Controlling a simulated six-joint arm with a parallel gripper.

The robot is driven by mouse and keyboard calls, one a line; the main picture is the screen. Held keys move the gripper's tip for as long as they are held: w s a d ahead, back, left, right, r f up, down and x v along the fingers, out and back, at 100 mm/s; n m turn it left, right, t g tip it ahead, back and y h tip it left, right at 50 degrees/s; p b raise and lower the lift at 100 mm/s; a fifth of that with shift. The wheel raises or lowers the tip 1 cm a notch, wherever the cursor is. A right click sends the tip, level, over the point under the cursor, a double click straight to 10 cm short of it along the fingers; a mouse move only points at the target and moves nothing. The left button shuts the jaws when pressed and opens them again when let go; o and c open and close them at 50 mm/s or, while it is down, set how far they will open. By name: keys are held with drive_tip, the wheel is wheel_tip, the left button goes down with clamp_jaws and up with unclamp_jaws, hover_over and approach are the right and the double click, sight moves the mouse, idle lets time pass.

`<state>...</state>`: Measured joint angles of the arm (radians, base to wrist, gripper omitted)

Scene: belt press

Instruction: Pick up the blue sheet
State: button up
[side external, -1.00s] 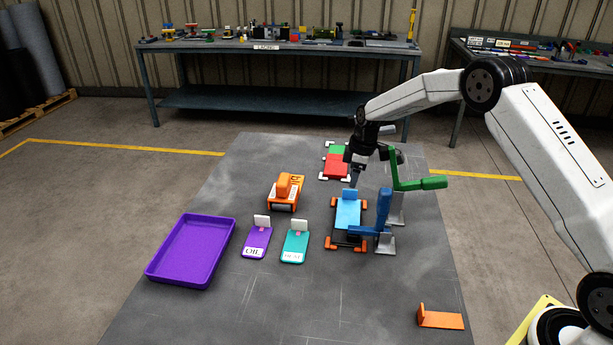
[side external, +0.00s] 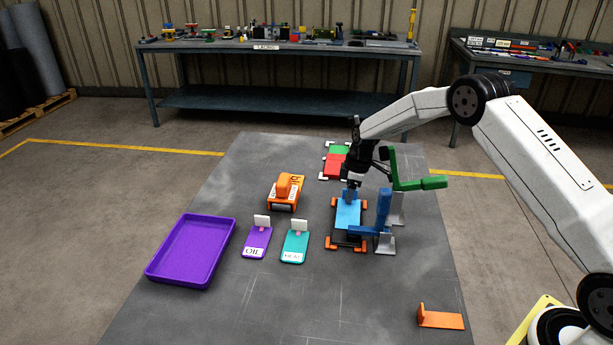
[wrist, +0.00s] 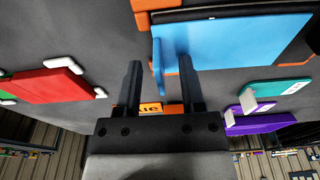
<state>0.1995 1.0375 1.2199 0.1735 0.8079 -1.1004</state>
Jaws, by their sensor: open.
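The blue sheet (side external: 347,215) lies flat in a black frame with orange corner pieces (side external: 331,244). Its upright blue tab stands at the far end; in the wrist view the tab (wrist: 158,68) shows beside the broad blue face (wrist: 235,42). My gripper (side external: 350,188) points down at the tab end in the side view. In the wrist view my gripper (wrist: 163,66) is open, and the tab appears between its two fingertips. The fingers partly hide the tab in the side view, and I cannot tell whether they touch it.
A blue clamp (side external: 384,208) stands right of the frame, its arm reaching toward the sheet's near end. A green clamp (side external: 405,183) stands behind it. A red sheet (side external: 336,164), orange block (side external: 285,194), purple and teal tagged plates and purple tray (side external: 190,250) stand around. The near table is mostly clear.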

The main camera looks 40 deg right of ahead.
clamp_jaws()
drive_tip(key=shift+r, duration=0.15)
wheel_tip(320, 180, up, 18)
idle(0.8)
idle(0.5)
